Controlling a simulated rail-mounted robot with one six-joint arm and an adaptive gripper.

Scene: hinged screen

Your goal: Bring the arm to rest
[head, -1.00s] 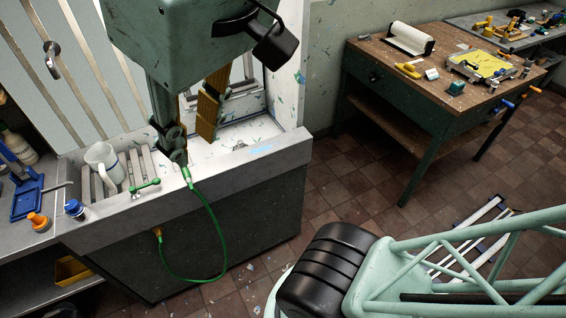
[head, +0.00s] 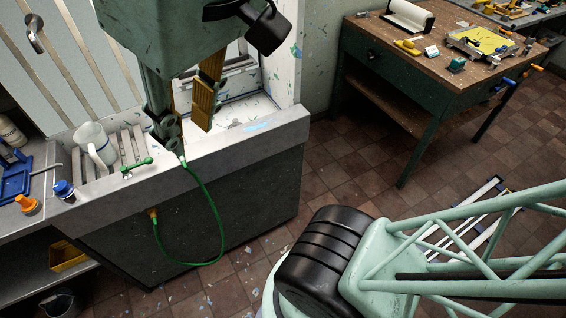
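My gripper (head: 188,122) hangs at the upper left in the head view, below a green wrist housing with a black camera-like part. Its right finger has a yellow-brown pad, and its left finger shows dark green links. The fingers stand apart with nothing seen between them, over the pale ledge of a basin-like unit. The screen (head: 75,45), a pale panel with slanted metal bars and a metal handle (head: 36,34), stands at the upper left. My gripper is to the right of the handle and apart from it.
A wooden workbench (head: 450,62) with tools stands at the upper right. The tiled floor (head: 345,165) between is mostly clear.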

